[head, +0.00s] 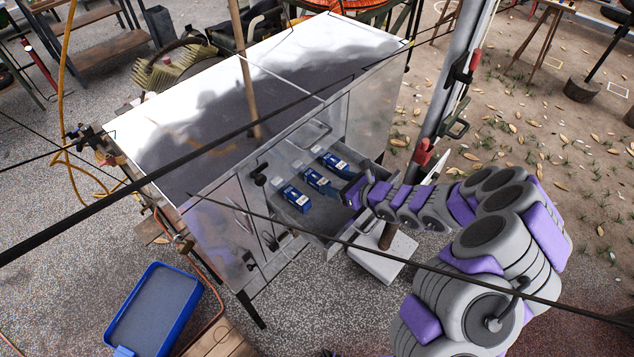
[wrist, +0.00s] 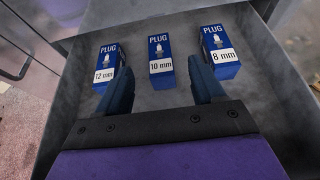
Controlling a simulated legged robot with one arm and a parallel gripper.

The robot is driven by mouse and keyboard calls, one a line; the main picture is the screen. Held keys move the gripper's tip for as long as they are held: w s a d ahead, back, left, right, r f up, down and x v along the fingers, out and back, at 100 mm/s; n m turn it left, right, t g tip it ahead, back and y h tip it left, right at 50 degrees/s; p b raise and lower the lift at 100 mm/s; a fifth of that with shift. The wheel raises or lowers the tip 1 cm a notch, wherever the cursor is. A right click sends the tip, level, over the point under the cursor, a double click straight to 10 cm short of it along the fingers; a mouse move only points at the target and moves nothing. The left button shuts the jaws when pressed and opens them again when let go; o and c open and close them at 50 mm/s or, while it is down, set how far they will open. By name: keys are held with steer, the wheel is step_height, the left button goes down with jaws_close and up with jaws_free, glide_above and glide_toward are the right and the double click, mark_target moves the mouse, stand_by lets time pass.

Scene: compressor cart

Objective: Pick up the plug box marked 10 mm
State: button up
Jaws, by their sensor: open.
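The plug box marked 10 mm (wrist: 161,61) is blue and white and stands in the middle of a row of three in an open drawer (wrist: 65,118). In the head view it is the middle blue box (head: 318,180). The box marked 12 mm (wrist: 109,65) is on its left and the box marked 8 mm (wrist: 219,52) on its right in the wrist view. My gripper (wrist: 159,75) is open and empty. Its two dark fingers point at the row, one on each side of the 10 mm box, which shows between them. I cannot tell how far the fingertips are from it.
The drawer is pulled out of a grey metal cabinet (head: 230,215) and its walls surround the boxes. The drawer floor near my fingers is bare. A grey post (head: 452,75) with red clamps rises close behind my arm. A blue tray (head: 155,308) lies on the ground at lower left.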

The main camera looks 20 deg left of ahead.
mark_target(313, 175)
steer(key=b+x, duration=0.1)
steer(key=x, duration=0.8)
steer(key=shift+s, duration=0.1)
steer(key=shift+a+f, duration=0.1)
steer(key=shift+a, duration=0.15)
steer(key=shift+d, duration=0.15)
steer(key=c, duration=1.1)
